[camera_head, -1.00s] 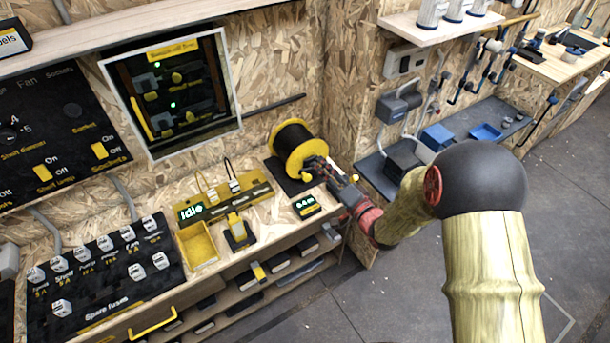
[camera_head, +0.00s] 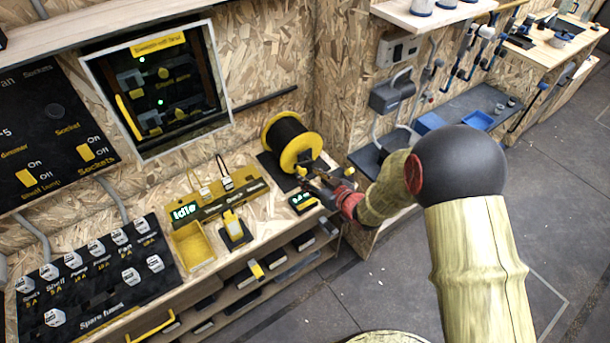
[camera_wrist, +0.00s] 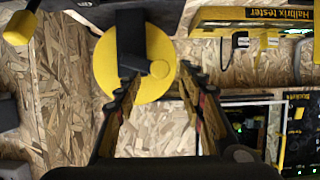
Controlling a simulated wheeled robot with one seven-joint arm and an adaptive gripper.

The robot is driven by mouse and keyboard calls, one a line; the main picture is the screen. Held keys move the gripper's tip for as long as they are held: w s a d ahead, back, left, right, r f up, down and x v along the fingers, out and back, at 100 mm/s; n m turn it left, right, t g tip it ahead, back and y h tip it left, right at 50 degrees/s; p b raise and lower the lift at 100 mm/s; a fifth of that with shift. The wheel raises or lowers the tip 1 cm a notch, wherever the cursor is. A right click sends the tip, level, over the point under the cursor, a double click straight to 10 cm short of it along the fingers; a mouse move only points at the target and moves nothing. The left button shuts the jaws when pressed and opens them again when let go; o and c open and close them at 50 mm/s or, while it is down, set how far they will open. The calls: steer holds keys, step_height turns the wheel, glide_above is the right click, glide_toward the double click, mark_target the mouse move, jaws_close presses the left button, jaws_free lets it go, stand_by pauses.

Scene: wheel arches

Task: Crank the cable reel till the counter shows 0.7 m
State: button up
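The cable reel (camera_head: 293,143), a black drum with yellow flanges, stands at the right end of the workbench. In the wrist view its yellow flange (camera_wrist: 104,70) fills the upper middle, with a black hub and bar across it. My gripper (camera_head: 318,181) is close in front of the reel, beside its lower right. In the wrist view my gripper (camera_wrist: 163,88) has its fingers apart, with no object clearly between them. A yellow knob (camera_wrist: 18,27) shows at the top left; I cannot tell whether it is the crank's grip. The counter (camera_head: 303,201) has a lit green display, too small to read surely.
A yellow fuse tester (camera_head: 215,203) showing "Idle" and a yellow tray (camera_head: 193,247) are left of the counter. The spare fuses board (camera_head: 95,275) lies further left. A wall partition stands just right of the reel. Floor at right is clear.

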mark_target(304, 173)
steer(key=shift+b+x, duration=0.35)
steer(key=shift+x, duration=1.45)
steer(key=shift+c, duration=0.5)
jaws_close()
